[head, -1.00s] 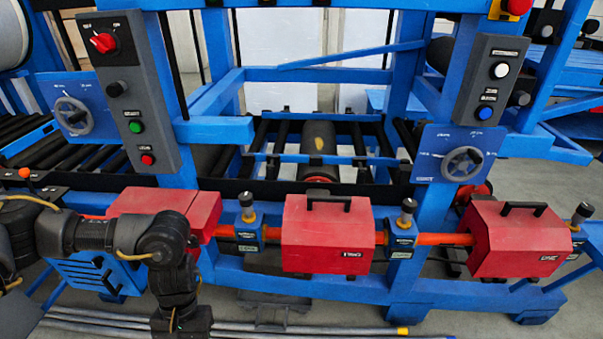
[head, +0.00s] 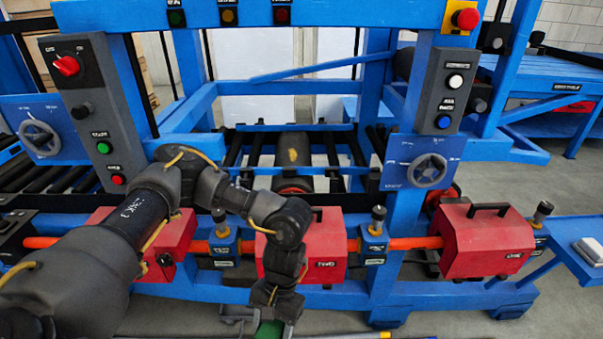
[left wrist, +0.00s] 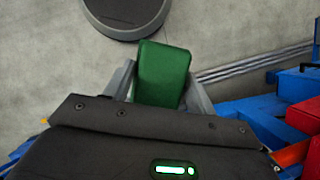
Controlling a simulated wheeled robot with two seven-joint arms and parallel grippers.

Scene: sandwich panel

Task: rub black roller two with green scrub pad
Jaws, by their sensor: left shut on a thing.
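The green scrub pad (head: 268,332) shows at the bottom edge of the head view, partly cut off. My left gripper (head: 264,322) is shut on it, below and in front of the red box labelled two (head: 328,260). In the left wrist view the pad (left wrist: 162,73) stands out between the fingers of my left gripper (left wrist: 160,92). A black roller (head: 292,160) with a yellowish patch lies inside the blue frame, behind the red box labelled two; I take it as black roller two. The pad is well apart from it. My right gripper is not in view.
Red boxes stand along an orange bar, one at left (head: 170,250) and one at right (head: 485,240). Grey control panels (head: 92,110) and blue frame posts flank the opening over the roller. A blue shelf (head: 575,245) with a white object (head: 590,250) stands at right.

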